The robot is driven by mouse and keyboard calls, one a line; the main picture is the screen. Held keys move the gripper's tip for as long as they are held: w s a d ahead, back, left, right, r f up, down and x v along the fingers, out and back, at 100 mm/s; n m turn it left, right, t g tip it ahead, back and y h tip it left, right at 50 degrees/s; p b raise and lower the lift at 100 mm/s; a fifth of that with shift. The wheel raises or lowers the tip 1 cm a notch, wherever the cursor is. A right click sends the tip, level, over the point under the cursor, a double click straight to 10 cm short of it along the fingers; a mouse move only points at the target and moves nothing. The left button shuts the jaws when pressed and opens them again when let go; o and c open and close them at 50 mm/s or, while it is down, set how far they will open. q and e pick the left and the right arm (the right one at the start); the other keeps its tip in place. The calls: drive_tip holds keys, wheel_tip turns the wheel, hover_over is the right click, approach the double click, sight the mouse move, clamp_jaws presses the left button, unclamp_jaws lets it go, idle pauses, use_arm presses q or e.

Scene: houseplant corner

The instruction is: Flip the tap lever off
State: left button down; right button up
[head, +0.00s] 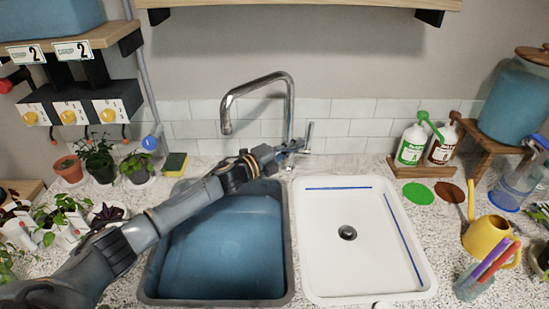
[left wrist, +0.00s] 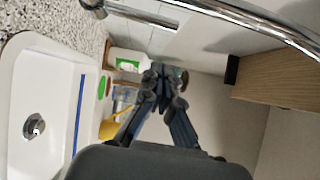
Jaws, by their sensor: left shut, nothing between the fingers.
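The chrome tap (head: 290,105) stands behind the two basins, its spout curving over the left one. Its lever (head: 309,133) stands upright just right of the tap's neck. In the left wrist view, the chrome neck (left wrist: 265,22) crosses the upper right and the lever (left wrist: 145,15) shows as a bar at the top. My left gripper (head: 290,148) is at the tap's base, just left of and below the lever's top; its fingers (left wrist: 163,88) are shut and empty. I cannot tell whether they touch the tap. No stream of water shows under the spout. My right gripper is out of view.
The blue left basin (head: 285,275) lies under my left arm; the white right basin (head: 430,285) is empty. Pump bottles (head: 412,146) stand on a wooden stand to the right, near a yellow watering can (head: 484,238). Potted plants (head: 97,160) and a sponge (head: 175,164) are at left.

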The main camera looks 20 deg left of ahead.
use_arm(q)
drive_tip(key=b+v, duration=0.1)
drive_tip(key=v, duration=0.6)
drive_tip(key=shift+a, duration=0.25)
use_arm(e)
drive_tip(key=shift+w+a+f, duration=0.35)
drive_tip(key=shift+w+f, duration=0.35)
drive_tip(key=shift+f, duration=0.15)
use_arm(q)
drive_tip(key=shift+w+f, duration=0.1)
drive_tip(key=shift+w, duration=0.05)
